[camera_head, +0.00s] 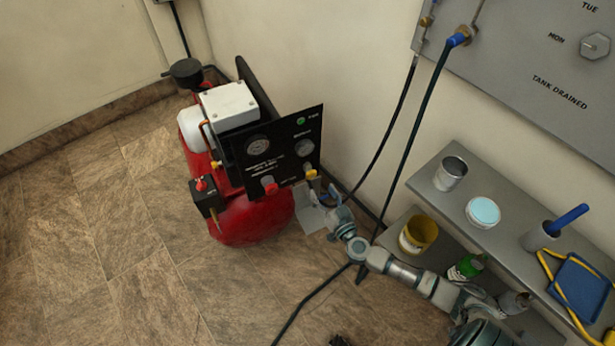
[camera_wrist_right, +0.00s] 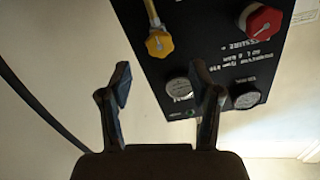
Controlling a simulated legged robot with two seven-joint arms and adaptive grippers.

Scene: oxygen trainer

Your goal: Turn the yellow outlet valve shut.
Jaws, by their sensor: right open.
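The yellow outlet valve (camera_head: 311,174) is a small knob at the lower right of the compressor's black panel (camera_head: 285,152). In the right wrist view the yellow knob (camera_wrist_right: 159,43) sits on the panel's edge, with a hose fitting beside it. My right gripper (camera_head: 327,198) is just below and right of the knob in the head view. In the wrist view its two fingers (camera_wrist_right: 161,85) are apart with nothing between them. The knob lies beyond the fingertips, roughly centred between them, and no contact shows. My left gripper is not seen.
A red knob (camera_wrist_right: 264,21) sits beside the yellow valve on the panel. The red compressor tank (camera_head: 252,218) stands on the tiled floor near the wall. Dark hoses (camera_head: 402,130) hang at the right. A shelf (camera_head: 440,205) with cans and a bottle is near my right arm.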

